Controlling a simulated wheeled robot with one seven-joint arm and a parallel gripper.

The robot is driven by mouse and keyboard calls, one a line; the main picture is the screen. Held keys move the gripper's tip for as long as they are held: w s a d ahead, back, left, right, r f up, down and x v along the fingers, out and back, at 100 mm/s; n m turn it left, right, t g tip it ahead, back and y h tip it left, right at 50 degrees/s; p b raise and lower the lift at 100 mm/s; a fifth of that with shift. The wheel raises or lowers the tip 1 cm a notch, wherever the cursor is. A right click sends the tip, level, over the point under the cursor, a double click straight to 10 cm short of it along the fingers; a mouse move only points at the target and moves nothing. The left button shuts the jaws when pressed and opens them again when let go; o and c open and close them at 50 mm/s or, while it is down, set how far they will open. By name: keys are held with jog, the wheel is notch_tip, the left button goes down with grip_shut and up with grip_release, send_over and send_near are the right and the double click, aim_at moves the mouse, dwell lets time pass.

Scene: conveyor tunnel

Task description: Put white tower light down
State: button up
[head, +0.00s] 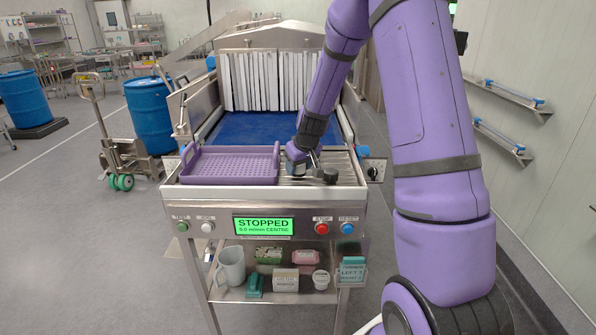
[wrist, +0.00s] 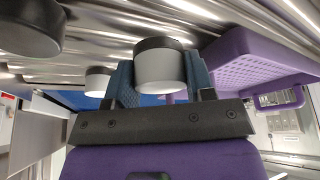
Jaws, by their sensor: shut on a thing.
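The white tower light (wrist: 160,70) is a short pale cylinder with a dark end. In the wrist view it sits between the two blue-grey fingers of my gripper (wrist: 161,80), which is shut on it. Its dark end faces the metal rollers (wrist: 130,18); I cannot tell whether it touches them. In the head view my gripper (head: 298,160) is low over the roller section (head: 340,160), right of the purple tray (head: 230,164), and mostly hides the light.
A dark round piece (head: 327,175) stands on the rollers close to the right of my gripper. Another pale cylinder with a dark end (wrist: 98,82) shows in the wrist view. The blue belt (head: 265,127) behind is clear. The display panel (head: 264,226) reads STOPPED.

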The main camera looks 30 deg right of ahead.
jog(key=shift+f, duration=0.9)
jog(key=shift+f, duration=0.15)
jog(key=o, duration=1.3)
jog(key=shift+c, duration=0.2)
jog(key=s+a+r, duration=0.3)
jog(key=s+r, duration=0.3)
jog(key=r, duration=0.4)
jog(key=s+a+r, duration=0.4)
jog(key=s+r, duration=0.2)
jog(key=r, duration=0.4)
jog(key=s+a+r, duration=0.2)
jog(key=s, duration=0.5)
jog(key=s+a+r, duration=0.2)
jog(key=s+a, duration=0.1)
jog(key=s, duration=0.5)
jog(key=s+a+r, duration=0.2)
jog(key=s, duration=0.5)
jog(key=shift+s+a+r+t, duration=0.3)
jog(key=shift+s+a+r, duration=0.1)
